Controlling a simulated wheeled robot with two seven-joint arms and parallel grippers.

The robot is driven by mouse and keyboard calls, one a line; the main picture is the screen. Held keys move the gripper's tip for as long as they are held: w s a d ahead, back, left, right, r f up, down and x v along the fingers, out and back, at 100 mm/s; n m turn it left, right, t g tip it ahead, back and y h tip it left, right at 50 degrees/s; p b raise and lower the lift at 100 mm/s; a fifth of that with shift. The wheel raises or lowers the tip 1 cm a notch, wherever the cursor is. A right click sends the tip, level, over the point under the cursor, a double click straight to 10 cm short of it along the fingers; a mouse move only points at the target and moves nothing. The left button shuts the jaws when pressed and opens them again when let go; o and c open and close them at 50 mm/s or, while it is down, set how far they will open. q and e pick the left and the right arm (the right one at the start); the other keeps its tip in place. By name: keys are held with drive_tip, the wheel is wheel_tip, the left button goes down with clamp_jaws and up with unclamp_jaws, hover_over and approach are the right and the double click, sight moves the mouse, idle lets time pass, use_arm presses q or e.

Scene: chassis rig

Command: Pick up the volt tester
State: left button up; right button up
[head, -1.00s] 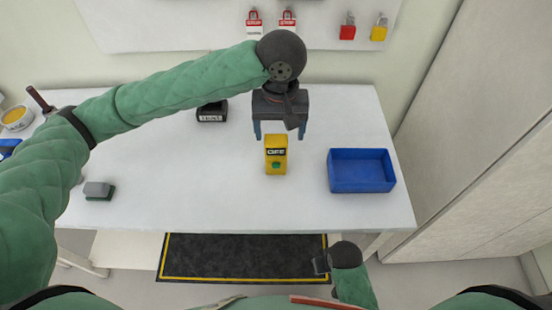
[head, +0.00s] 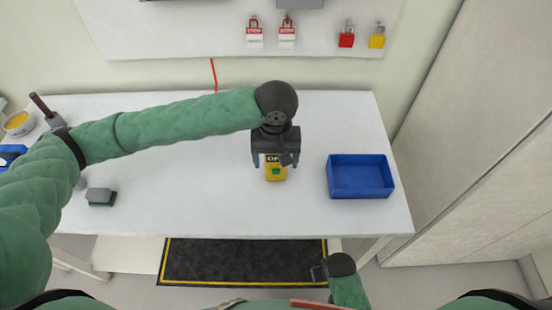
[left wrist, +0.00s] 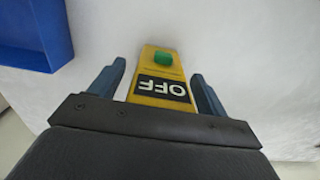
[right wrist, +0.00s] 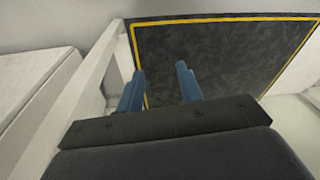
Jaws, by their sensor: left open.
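The yellow volt tester (head: 276,174), with an OFF display and a green button, is on the white table in the head view. My left gripper (head: 275,165) is open over its far end, with one finger on each side. In the left wrist view the tester (left wrist: 164,68) lies between the spread fingers of the left gripper (left wrist: 158,70), with gaps visible on both sides. My arm hides none of its near end. My right gripper (right wrist: 160,68) is open and empty, low in front of the table above the floor.
A blue bin (head: 360,192) stands to the right of the tester. A grey-green block (head: 101,196) lies at the left, and a yellow-topped tin (head: 17,122) at the far left. Padlocks (head: 347,38) hang on the wall panel. A black mat (head: 245,262) lies on the floor.

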use_arm(q)
drive_tip(key=shift+f, duration=0.15)
drive_tip(key=c, duration=1.2)
drive_tip(key=shift+o, duration=0.2)
